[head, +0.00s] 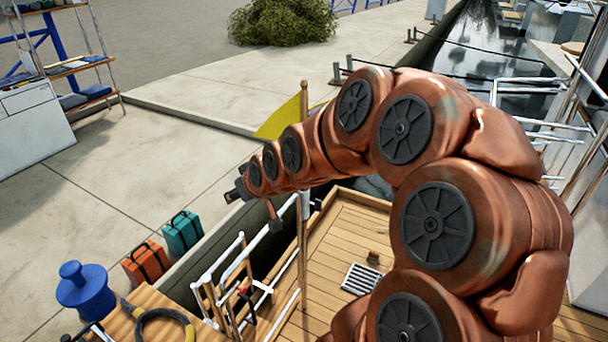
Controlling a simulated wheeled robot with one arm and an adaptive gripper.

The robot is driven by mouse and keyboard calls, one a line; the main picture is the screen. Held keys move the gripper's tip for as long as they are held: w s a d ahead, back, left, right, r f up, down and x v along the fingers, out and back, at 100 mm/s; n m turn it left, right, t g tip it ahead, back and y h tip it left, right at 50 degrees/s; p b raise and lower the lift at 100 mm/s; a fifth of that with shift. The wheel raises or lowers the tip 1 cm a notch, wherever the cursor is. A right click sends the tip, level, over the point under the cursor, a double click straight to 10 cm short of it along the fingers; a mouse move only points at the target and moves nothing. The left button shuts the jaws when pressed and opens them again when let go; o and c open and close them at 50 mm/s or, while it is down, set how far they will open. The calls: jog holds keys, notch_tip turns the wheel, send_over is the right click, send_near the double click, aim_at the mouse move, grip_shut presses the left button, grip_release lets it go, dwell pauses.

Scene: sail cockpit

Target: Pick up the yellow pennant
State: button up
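The yellow pennant (279,121) shows as a yellow triangle of cloth at the upper middle, beside an upright wooden pole (304,92). My arm covers its lower edge and part of the pole. I cannot tell how it is fastened. My gripper (233,195) is small and dark at the end of my copper-coloured arm. In the picture it lies below and left of the pennant, apart from it. Its fingers are too small to tell open from shut. I see nothing held in it.
White railings (228,262) and the wooden deck (345,225) lie below my arm. A blue bollard (82,290), an orange case (146,262) and a teal case (183,232) stand at lower left. Shelves (75,65) stand upper left. The concrete quay is largely clear.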

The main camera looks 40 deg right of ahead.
jog(key=w+d+r+m+t+h, duration=0.1)
jog(key=w+d+r+t+h, duration=0.1)
jog(key=d, duration=0.4)
jog(key=w+d+r+m+t+h, duration=0.1)
jog(key=w+d+r+t, duration=0.1)
jog(key=d, duration=0.4)
jog(key=m+t+h+b, duration=0.2)
jog(key=m+t+h, duration=0.1)
jog(key=h, duration=0.2)
send_near(305, 107)
jog(key=x, duration=0.4)
jog(key=shift+w+d+f+p, duration=0.2)
jog(key=shift+w+p, duration=0.15)
jog(key=shift+w, duration=0.15)
jog(key=shift+w+d+f+p, duration=0.15)
jog(key=shift+w+p, duration=0.15)
jog(key=shift+w, duration=0.25)
jog(key=x, duration=0.1)
jog(key=p+x, duration=0.2)
jog(key=x, duration=0.1)
jog(key=shift+d+r, duration=0.2)
jog(key=shift+r, duration=0.15)
jog(key=shift+w+d+f, duration=0.15)
jog(key=shift+w+d, duration=0.05)
jog(key=shift+w, duration=0.2)
grip_shut()
